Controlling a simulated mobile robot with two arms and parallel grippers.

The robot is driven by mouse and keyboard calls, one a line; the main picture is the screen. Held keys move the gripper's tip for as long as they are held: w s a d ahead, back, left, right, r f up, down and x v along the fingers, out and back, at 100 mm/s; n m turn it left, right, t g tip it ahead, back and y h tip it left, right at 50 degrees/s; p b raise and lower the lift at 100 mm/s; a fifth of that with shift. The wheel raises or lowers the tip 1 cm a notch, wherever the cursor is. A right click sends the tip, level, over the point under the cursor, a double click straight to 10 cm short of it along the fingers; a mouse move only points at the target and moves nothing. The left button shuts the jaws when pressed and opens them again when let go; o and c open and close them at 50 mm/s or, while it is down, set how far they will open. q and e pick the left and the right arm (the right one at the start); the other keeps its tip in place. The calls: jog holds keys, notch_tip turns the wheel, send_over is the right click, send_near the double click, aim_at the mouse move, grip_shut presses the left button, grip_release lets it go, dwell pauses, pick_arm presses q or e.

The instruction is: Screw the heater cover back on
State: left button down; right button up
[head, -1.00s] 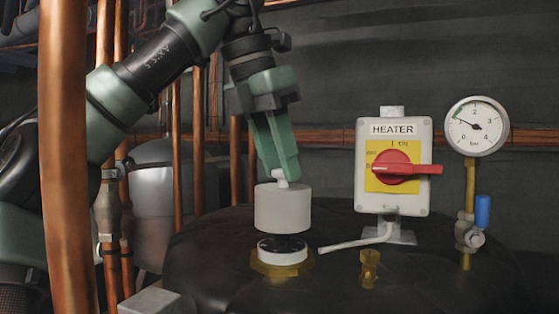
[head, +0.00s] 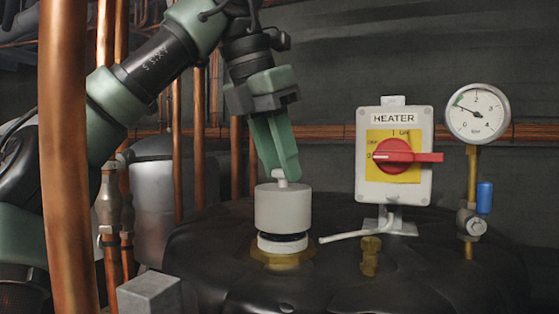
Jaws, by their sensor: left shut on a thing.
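The heater cover (head: 283,207) is a pale grey cylinder with a small knob on top. My left gripper (head: 281,178) is shut on that knob and holds the cover upright. The cover sits right over the heater's white collar (head: 283,243), with a dark ring showing between them. The collar stands in a brass hex fitting (head: 282,259) on the dark tank top. I cannot tell whether cover and collar touch. My right gripper is not in view.
A HEATER switch box (head: 393,156) with a red rotary handle (head: 395,155) stands to the right, a pale cable (head: 352,235) running from its foot towards the collar. Copper pipes (head: 65,160) rise at left.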

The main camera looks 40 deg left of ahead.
pick_arm(q)
jog(key=shift+f, duration=0.15)
jog(key=shift+f+b, duration=0.45)
jog(key=shift+f, duration=0.05)
jog(key=shift+f, duration=0.1)
dwell(0.4)
dwell(0.4)
jog(key=shift+f, duration=0.1)
jog(key=shift+f, duration=0.3)
jog(key=shift+s+f, duration=0.1)
jog(key=shift+f, duration=0.05)
dwell(0.4)
